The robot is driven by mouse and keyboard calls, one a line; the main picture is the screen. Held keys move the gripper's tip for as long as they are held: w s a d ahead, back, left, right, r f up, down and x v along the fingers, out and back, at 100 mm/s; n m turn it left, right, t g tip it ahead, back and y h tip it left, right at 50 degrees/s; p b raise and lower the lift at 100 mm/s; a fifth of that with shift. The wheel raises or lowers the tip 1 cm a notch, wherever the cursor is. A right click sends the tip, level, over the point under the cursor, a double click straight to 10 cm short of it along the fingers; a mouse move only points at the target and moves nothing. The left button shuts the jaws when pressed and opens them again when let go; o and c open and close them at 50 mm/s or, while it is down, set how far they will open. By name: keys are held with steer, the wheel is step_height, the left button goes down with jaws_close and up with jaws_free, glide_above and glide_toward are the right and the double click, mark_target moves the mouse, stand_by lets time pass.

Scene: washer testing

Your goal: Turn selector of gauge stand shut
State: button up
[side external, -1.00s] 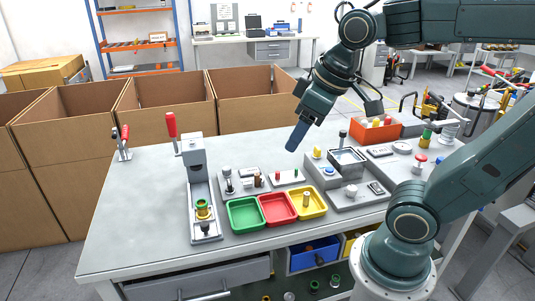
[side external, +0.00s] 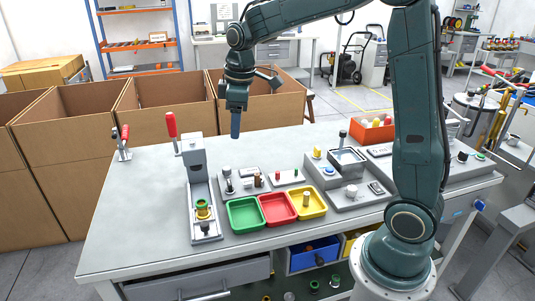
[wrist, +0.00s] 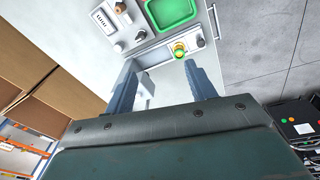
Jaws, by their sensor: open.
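A tall grey stand (side external: 195,160) rises at the left of the workbench; it may be the gauge stand. Its long base carries a brass and green part (side external: 202,208), with a small black knob (side external: 205,228) at the front end. I cannot tell for sure which part is the selector or how it is set. In the wrist view the brass and green part (wrist: 180,50) shows beyond my fingertips, with the dark knob (wrist: 200,42) beside it. My gripper (side external: 235,130) points down, open and empty, above the bench behind and right of the stand; its two fingers (wrist: 161,76) are spread apart.
Green (side external: 244,214), red (side external: 277,208) and yellow (side external: 308,203) trays stand right of the stand. A small plate with posts (side external: 238,183) lies behind the green tray. Red-handled clamps (side external: 172,132) stand at the back left edge. Cardboard boxes (side external: 165,105) line the rear. The bench's left side is bare.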

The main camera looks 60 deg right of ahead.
mark_target(229, 182)
steer(key=w+d+f+n+g, duration=0.1)
steer(key=w+d+f+n, duration=0.1)
steer(key=w+d+f, duration=0.3)
steer(key=w+f, duration=0.3)
steer(key=f, duration=0.3)
steer(key=shift+w+d+f+n+g, duration=0.25)
steer(key=shift+w+d+n+g, duration=0.05)
steer(key=shift+d+n+g, duration=0.1)
steer(key=shift+f, duration=0.15)
step_height(229, 182, down, 14)
steer(key=shift+r, duration=0.25)
steer(key=c, duration=1)
